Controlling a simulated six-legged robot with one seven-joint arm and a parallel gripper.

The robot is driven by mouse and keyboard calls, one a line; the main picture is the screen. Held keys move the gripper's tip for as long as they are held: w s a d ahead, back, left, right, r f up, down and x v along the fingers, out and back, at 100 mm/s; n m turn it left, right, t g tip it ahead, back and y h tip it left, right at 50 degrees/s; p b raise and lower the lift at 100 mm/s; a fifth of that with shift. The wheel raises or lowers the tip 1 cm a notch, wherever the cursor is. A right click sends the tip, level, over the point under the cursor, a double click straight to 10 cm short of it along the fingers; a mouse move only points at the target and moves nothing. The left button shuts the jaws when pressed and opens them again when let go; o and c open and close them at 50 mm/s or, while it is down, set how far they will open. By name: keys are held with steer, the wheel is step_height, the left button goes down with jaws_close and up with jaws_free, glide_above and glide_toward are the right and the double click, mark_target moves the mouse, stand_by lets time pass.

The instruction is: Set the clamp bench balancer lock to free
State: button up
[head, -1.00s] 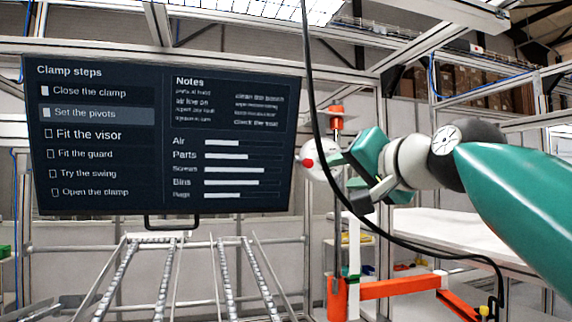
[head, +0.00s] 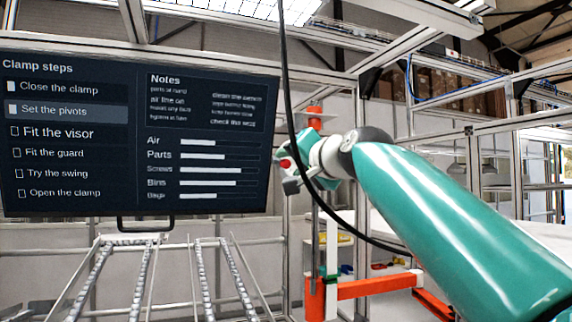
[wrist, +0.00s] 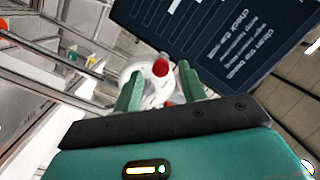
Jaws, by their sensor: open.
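The balancer is a rounded white body (wrist: 138,70) with a red knob (wrist: 161,67), which looks like the lock. In the head view the red knob (head: 285,163) shows just left of my gripper (head: 298,178), and most of the white body is hidden. In the wrist view my gripper (wrist: 160,72) is open, with one green finger on each side of the knob. I cannot tell whether the fingers touch it. Which setting the lock is on cannot be read.
A dark screen (head: 135,135) with clamp steps hangs at left; "Set the pivots" is highlighted. A black cable (head: 289,90) hangs in front of my arm. An orange arm (head: 375,287) and post stand below. Metal rails (head: 150,270) are at lower left.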

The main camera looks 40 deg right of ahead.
mark_target(289, 163)
steer(key=shift+w, duration=1.55)
steer(key=shift+d, duration=0.1)
jaws_close()
